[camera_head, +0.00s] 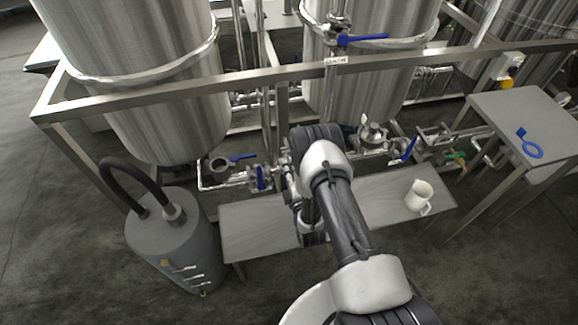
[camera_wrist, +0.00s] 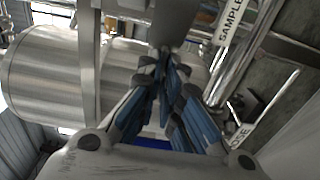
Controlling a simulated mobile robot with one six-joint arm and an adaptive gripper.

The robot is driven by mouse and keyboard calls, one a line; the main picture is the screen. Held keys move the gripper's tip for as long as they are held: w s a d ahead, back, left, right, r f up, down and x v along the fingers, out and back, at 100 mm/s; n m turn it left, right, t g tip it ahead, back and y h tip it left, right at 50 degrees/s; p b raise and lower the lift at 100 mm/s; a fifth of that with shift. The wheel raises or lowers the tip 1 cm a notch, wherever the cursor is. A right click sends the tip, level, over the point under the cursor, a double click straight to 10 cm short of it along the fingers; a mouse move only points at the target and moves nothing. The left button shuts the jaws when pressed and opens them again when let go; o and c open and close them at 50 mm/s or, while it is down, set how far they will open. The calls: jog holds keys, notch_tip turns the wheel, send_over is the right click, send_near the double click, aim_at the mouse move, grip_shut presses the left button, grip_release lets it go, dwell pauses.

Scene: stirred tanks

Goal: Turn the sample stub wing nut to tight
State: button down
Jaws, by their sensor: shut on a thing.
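In the wrist view, my gripper (camera_wrist: 165,72) has its blue-padded fingers brought together at the pipework. It is shut on a small part that fits the sample stub wing nut; the fingers almost wholly hide it, so its turn angle cannot be read. A white tag reading "SAMPLE" (camera_wrist: 230,20) is just to the right of the fingertips. In the head view, my arm reaches down to the pipes below the frame rail and hides the gripper's contact and the wing nut.
Blue-handled valves (camera_head: 260,178) sit close left of my arm. Steel tanks (camera_head: 165,110) stand behind a frame rail (camera_head: 130,98). A grey canister (camera_head: 175,245) is left; a side table (camera_head: 515,110) holds a blue ring.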

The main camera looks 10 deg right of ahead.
jog(key=shift+m, duration=0.3)
jog(key=shift+m+b, duration=0.75)
jog(key=shift+m, duration=7.85)
jog(key=c, duration=1.8)
grip_release()
